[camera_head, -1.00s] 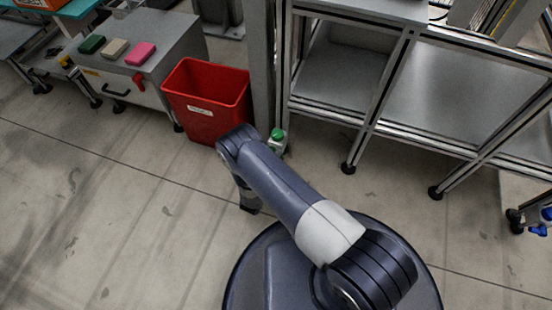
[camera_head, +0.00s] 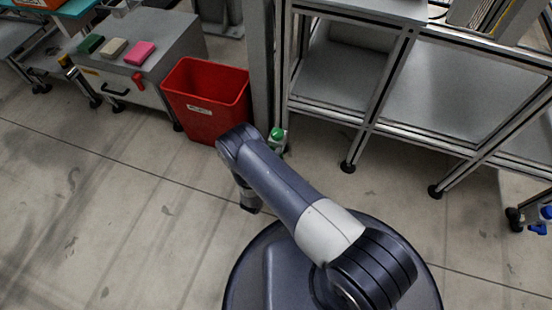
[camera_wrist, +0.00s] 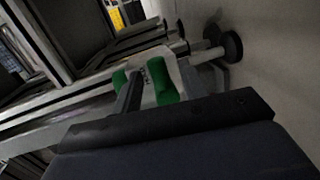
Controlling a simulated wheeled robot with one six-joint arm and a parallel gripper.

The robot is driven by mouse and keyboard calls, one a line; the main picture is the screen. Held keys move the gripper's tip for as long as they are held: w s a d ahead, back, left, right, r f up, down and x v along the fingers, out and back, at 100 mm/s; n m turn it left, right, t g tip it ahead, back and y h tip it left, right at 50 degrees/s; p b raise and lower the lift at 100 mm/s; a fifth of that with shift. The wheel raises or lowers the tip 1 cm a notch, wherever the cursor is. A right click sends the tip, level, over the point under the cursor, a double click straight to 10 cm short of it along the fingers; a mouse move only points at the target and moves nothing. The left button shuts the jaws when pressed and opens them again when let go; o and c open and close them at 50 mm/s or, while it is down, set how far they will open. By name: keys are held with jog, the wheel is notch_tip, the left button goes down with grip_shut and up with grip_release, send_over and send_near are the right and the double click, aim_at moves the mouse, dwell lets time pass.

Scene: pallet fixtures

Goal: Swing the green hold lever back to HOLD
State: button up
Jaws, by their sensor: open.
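A green part (camera_head: 277,134) on a small white body shows low beside the grey post in the head view, just beyond my arm's elbow. It looks like the hold lever. In the wrist view, two green pieces show on a white body: one at the left (camera_wrist: 120,80) and a larger one (camera_wrist: 161,82) at the right. A dark finger of my gripper (camera_wrist: 129,94) stands in front of and between them. I cannot tell whether it touches them. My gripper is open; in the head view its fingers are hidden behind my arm. Lever position markings are not readable.
A red bin (camera_head: 207,98) stands left of the grey post (camera_head: 261,70). A grey cabinet (camera_head: 170,45) with a red handle is further left. An aluminium-framed bench (camera_head: 372,110) stands to the right. The floor (camera_head: 100,210) at the left is clear.

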jog(key=shift+s, duration=0.1)
jog(key=p+v, duration=0.3)
jog(key=v, duration=0.7)
jog(key=shift+s+a+p, duration=0.2)
jog(key=shift+s+p, duration=0.1)
jog(key=shift+w, duration=0.1)
jog(key=b+x, duration=0.3)
jog(key=x, duration=0.7)
jog(key=shift+w+d+b, duration=0.2)
jog(key=shift+w+b, duration=0.1)
jog(key=shift+s, duration=0.1)
